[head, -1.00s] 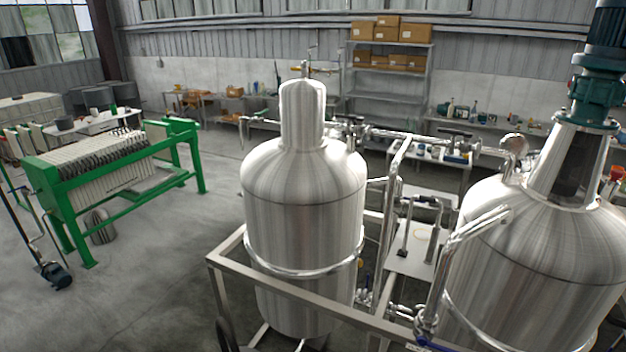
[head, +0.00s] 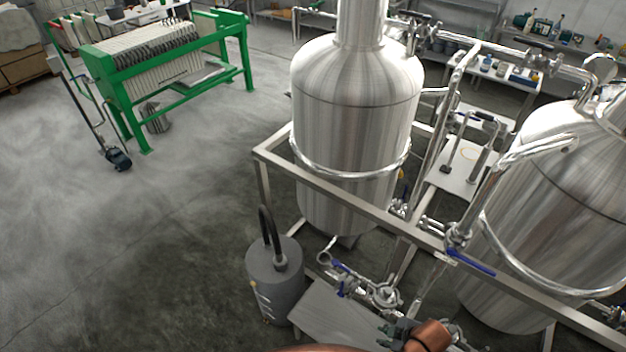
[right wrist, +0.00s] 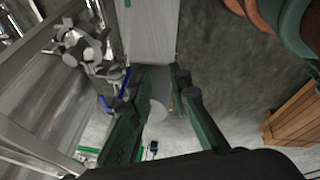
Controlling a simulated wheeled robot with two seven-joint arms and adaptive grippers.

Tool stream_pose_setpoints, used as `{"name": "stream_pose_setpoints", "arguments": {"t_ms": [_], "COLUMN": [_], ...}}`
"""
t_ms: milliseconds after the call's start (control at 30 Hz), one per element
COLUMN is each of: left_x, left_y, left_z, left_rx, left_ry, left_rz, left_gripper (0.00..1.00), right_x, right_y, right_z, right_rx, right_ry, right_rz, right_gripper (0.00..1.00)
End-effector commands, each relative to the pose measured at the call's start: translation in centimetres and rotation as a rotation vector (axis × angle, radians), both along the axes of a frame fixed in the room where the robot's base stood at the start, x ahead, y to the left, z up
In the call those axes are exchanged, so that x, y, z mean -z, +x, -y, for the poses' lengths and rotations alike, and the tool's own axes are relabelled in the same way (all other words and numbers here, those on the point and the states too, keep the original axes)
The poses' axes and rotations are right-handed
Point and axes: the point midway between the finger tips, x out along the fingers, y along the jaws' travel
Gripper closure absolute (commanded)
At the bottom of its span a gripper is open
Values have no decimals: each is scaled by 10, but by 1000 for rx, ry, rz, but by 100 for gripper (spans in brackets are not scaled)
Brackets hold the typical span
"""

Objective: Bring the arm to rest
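My right gripper (head: 385,336) shows at the bottom edge of the head view, in front of the tank frame and low over a grey platform. Its copper-coloured arm part is beside it, and the rest of the arm is cut off by the picture edge. In the right wrist view, the two dark green fingers of the right gripper (right wrist: 158,80) stand apart with nothing gripped between them. My left gripper is not in view.
Two steel tanks (head: 355,130) stand in a metal frame (head: 330,190) with pipes and blue-handled valves (head: 470,263) close to the right gripper. A grey cylinder (head: 274,285) with a black hose stands left. A green filter press (head: 170,65) is farther back.

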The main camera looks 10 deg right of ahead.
Motion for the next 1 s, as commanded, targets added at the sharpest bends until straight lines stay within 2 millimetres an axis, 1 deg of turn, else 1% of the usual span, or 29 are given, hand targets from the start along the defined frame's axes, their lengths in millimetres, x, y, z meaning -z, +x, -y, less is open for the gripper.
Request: {"name": "stream_pose_setpoints", "arguments": {"t_ms": [33,200,367,567,600,767,867,967,1000], "left_x": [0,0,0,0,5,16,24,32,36], "left_y": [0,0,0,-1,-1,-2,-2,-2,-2], "left_z": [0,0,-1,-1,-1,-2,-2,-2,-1], "left_rx": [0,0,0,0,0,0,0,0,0], "left_ry": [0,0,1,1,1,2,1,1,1], "left_rz": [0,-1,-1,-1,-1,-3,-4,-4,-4], "left_gripper": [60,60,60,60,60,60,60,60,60], "right_x": [-7,-23,-33,-42,-23,27,62,102,121], "right_y": [-2,-14,-32,-62,-56,-46,-43,-40,-39], "right_z": [4,30,51,76,75,73,72,71,70], "right_rx": [126,484,760,1080,1059,1046,1042,1036,1033], "right_ry": [25,66,95,123,118,111,108,104,102], "right_rz": [-7,-33,-55,-83,-89,-104,-117,-129,-136], "right_gripper": [82,82,82,82,82,82,82,82,82]}}
